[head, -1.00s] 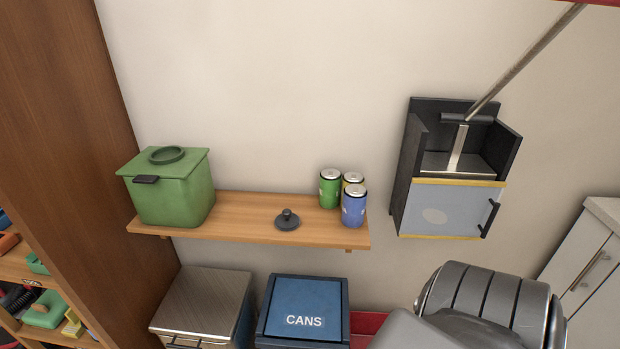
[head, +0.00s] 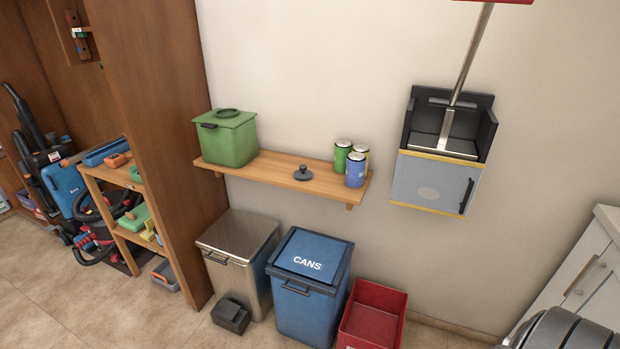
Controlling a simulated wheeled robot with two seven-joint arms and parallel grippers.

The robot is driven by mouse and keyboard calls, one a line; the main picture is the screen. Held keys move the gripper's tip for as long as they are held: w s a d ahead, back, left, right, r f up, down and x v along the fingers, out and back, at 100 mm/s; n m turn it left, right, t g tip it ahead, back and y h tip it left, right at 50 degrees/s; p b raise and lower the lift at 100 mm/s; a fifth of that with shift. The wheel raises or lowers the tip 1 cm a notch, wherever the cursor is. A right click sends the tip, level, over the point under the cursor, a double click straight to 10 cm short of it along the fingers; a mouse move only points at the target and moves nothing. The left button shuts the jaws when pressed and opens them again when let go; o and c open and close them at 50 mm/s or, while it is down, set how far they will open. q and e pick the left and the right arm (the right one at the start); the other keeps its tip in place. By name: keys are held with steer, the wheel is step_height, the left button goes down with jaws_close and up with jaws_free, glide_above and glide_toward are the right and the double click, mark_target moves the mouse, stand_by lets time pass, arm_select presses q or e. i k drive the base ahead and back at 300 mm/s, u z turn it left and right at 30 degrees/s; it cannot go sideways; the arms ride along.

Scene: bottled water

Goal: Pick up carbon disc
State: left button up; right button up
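A small dark grey disc with a knob (head: 302,174) lies on the wooden wall shelf (head: 275,178), between the green box and the cans. It may be the carbon disc; I cannot tell for sure. Only a grey rounded part of my own body shows at the bottom right of the head view. Neither of my grippers is in view.
The shelf also holds a green lidded box (head: 228,138) and several cans (head: 356,170). Below stand a metal bin (head: 238,245), a blue CANS bin (head: 308,275) and a red crate (head: 374,320). A wall-mounted can crusher (head: 435,182) hangs right. Open floor (head: 100,310) lies left.

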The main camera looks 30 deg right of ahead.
mark_target(304, 174)
steer(key=z, duration=1.85)
steer(key=i, duration=0.5)
steer(key=z, duration=0.05)
